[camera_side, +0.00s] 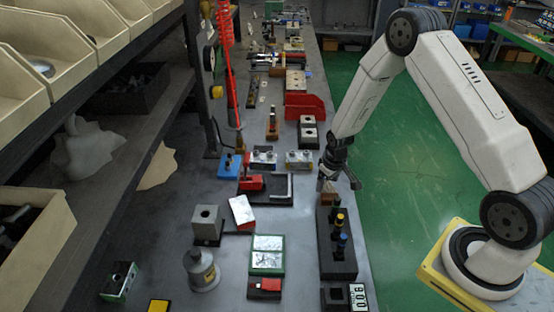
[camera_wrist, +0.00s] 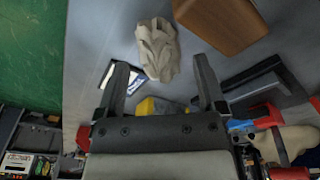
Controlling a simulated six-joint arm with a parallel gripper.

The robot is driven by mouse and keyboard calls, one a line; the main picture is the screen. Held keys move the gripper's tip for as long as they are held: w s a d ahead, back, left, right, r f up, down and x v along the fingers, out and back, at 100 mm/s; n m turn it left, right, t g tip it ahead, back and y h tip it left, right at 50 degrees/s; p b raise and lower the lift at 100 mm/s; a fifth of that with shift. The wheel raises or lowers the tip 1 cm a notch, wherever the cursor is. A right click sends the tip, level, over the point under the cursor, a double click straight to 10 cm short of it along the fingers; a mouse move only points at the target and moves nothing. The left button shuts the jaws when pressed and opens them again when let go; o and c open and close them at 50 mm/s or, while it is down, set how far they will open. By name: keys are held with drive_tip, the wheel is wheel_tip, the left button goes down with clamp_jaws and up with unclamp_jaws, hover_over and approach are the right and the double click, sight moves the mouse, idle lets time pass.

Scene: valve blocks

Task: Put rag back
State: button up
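A crumpled beige rag (camera_wrist: 157,48) lies on the grey bench in the wrist view, just beyond and between my fingertips. My gripper (camera_wrist: 160,64) is open, with its two fingers wide apart and nothing between them that I can see held. In the side view my gripper (camera_side: 329,178) points down over the right part of the bench, close above a brown block (camera_side: 341,197). The gripper and block largely hide the rag there, and I cannot make it out clearly. How far the fingertips are above the rag is not clear.
A brown block (camera_wrist: 220,22) lies beside the rag in the wrist view. A dark rack with knobs (camera_side: 337,246) stands near the bench's right edge. A grey cone-topped weight (camera_side: 202,270) and a green-framed plate (camera_side: 267,254) are further left. Shelves with bins line the left.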

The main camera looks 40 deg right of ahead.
sight(331, 186)
drive_tip(key=shift+r, duration=0.2)
wheel_tip(331, 186, up, 12)
drive_tip(key=s, duration=0.1)
drive_tip(key=shift+s+a, duration=0.25)
idle(0.7)
drive_tip(key=shift+f, duration=0.1)
idle(0.4)
drive_tip(key=s+a+r+t, duration=0.1)
drive_tip(key=s+a+r, duration=0.6)
drive_tip(key=s+a, duration=0.5)
drive_tip(key=shift+s+a+n, duration=0.2)
drive_tip(key=shift+s+n, duration=0.1)
drive_tip(key=shift+n, duration=0.1)
